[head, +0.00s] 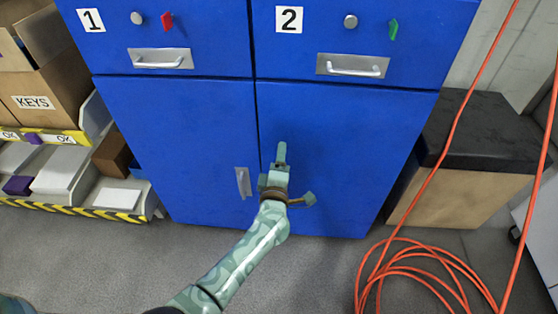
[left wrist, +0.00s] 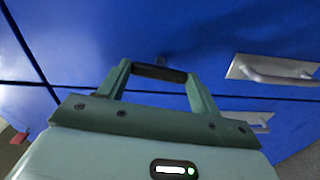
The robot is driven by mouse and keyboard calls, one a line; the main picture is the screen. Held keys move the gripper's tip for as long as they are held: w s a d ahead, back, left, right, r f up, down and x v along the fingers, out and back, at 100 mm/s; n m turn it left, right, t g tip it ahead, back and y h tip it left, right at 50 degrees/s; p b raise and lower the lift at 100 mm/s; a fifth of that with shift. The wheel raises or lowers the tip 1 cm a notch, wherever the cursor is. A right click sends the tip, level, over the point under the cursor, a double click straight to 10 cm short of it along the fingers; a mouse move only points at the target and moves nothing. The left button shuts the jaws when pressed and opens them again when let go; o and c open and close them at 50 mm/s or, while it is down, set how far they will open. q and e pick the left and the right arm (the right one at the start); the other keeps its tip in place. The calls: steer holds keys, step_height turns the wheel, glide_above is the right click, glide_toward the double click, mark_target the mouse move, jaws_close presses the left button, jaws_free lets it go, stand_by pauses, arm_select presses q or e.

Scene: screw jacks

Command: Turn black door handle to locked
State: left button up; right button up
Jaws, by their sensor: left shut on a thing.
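The blue cabinet (head: 180,125) has two drawers above two doors. My left gripper (head: 281,160) is in front of the right door, near the seam between the doors. In the left wrist view, a short black handle (left wrist: 160,73) spans the space between the two fingertips of the gripper (left wrist: 158,80), and the fingers are shut on it from both ends. A small round piece (left wrist: 161,61) shows on the blue panel just behind it. In the head view the gripper hides the black handle. I cannot tell whether it is locked. My right gripper is not in view.
Drawer 1 has a red key (head: 167,20), and drawer 2 has a green one (head: 393,28). A metal handle (head: 243,183) is on the left door. An orange hose (head: 425,270) coils on the floor at right, beside a black-topped box (head: 485,130). Shelves with boxes (head: 50,100) stand left.

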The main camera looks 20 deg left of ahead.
arm_select(q)
steer(key=shift+n, duration=0.8)
steer(key=shift+f, duration=0.1)
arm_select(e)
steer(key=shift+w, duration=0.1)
arm_select(q)
steer(key=o, duration=1)
steer(key=shift+s, duration=0.15)
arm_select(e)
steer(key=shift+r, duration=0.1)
arm_select(q)
steer(key=p+v, duration=0.5)
steer(key=v, duration=1.1)
steer(key=shift+p, duration=0.3)
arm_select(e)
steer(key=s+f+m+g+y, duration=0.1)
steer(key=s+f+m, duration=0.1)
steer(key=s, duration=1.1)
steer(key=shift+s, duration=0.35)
